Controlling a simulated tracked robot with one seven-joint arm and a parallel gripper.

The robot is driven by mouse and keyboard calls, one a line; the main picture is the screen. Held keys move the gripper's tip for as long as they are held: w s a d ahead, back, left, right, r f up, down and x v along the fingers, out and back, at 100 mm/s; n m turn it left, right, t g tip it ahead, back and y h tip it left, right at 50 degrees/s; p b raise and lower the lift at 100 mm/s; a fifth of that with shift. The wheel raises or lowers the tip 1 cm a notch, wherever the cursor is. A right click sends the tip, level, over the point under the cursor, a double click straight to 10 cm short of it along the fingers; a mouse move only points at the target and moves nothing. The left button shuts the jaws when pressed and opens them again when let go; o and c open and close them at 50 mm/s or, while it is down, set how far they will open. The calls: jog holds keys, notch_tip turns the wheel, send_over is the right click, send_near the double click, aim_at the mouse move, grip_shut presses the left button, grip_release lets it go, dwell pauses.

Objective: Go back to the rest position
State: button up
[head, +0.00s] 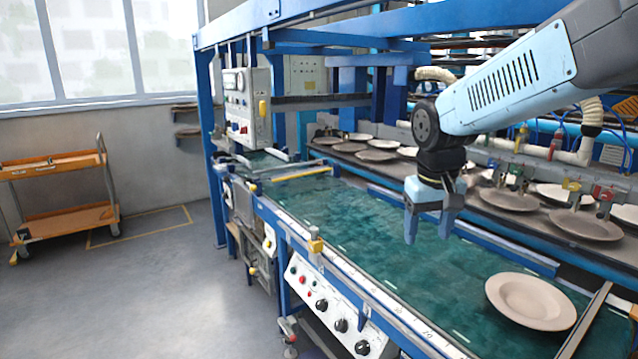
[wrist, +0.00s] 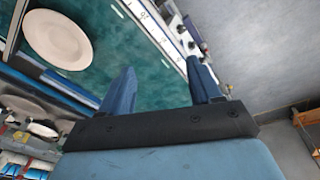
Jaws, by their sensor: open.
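My gripper (head: 428,222) hangs from my arm above the green conveyor belt (head: 345,225), in the middle right of the head view. Its two blue fingers are apart with nothing between them. In the wrist view the fingers (wrist: 160,92) also stand apart and empty. A pale round plate (head: 530,301) lies on the belt at the lower right of the head view, apart from the gripper. The same plate shows at the upper left of the wrist view (wrist: 58,39).
Several plates (head: 585,224) lie on a rack behind the belt. Blue frame beams (head: 300,38) span above. A control panel (head: 322,300) lines the belt's front edge. An orange cart (head: 68,218) stands on the left, with open floor (head: 130,290) in front of it.

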jog(key=s+d+r+t, duration=0.1)
jog(key=s+t, duration=0.1)
jog(key=s, duration=0.4)
jog(key=s+d+r+m+t, duration=0.1)
jog(key=s+r, duration=0.1)
jog(key=s, duration=0.4)
jog(key=shift+s+d+r+t+y, duration=0.15)
jog(key=shift+d+r+t+y, duration=0.15)
jog(key=shift+d+t, duration=0.1)
jog(key=shift+c, duration=0.4)
dwell(0.8)
